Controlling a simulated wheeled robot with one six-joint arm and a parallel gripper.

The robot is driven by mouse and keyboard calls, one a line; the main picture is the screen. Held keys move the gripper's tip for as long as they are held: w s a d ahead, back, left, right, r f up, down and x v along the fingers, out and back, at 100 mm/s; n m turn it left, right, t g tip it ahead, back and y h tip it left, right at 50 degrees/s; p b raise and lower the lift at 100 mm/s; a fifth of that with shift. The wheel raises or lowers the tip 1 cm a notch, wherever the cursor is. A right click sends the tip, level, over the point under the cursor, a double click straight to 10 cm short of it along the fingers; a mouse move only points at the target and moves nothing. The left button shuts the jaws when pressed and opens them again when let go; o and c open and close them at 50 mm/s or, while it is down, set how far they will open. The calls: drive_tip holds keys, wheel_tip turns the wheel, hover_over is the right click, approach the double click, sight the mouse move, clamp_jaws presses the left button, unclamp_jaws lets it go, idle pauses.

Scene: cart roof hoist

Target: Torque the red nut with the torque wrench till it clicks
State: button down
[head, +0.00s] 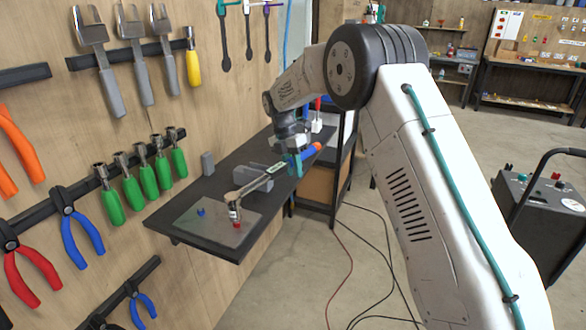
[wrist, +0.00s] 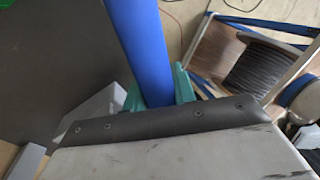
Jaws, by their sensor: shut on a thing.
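The torque wrench (head: 256,186) lies out over the dark shelf, its head at the near end and its blue, orange-tipped handle toward the far right. Its head stands over the red nut (head: 236,225), which shows just below it; I cannot tell if it is fully seated. The nut is on a grey plate (head: 215,232). My gripper (head: 291,165), with teal fingers, is shut on the wrench's handle. In the wrist view the blue handle (wrist: 138,45) runs between the teal fingers (wrist: 160,93); the nut is out of that view.
A blue nut (head: 200,211) sits on the same plate, left of the red one. A grey block (head: 208,163) stands by the wall on the dark shelf (head: 180,205). Pliers and green-handled tools (head: 133,190) hang on the wooden wall. Open floor lies right of the shelf, with cables.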

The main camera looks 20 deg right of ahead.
drive_tip(key=shift+f, duration=1.1)
drive_tip(key=shift+r, duration=0.15)
idle(0.3)
drive_tip(key=s+d+m+y, duration=0.2)
drive_tip(key=s+d+m, duration=0.2)
drive_tip(key=s+m, duration=0.75)
drive_tip(key=s+a+m+y, duration=0.1)
drive_tip(key=s+a+m, duration=0.15)
drive_tip(key=s, duration=0.65)
drive_tip(key=s+a+m+y, duration=0.1)
drive_tip(key=s+a, duration=0.2)
drive_tip(key=s, duration=0.5)
drive_tip(key=shift+w+d+n+h, duration=0.15)
drive_tip(key=shift+w+d+n, duration=0.35)
drive_tip(key=shift+w, duration=0.3)
drive_tip(key=shift+w+d+n+h, duration=0.2)
drive_tip(key=shift+w+d+n, duration=0.25)
drive_tip(key=shift+w+d, duration=0.3)
drive_tip(key=shift+w+d+n+h, duration=0.15)
drive_tip(key=shift+w+d+n, duration=0.3)
drive_tip(key=shift+w, duration=0.4)
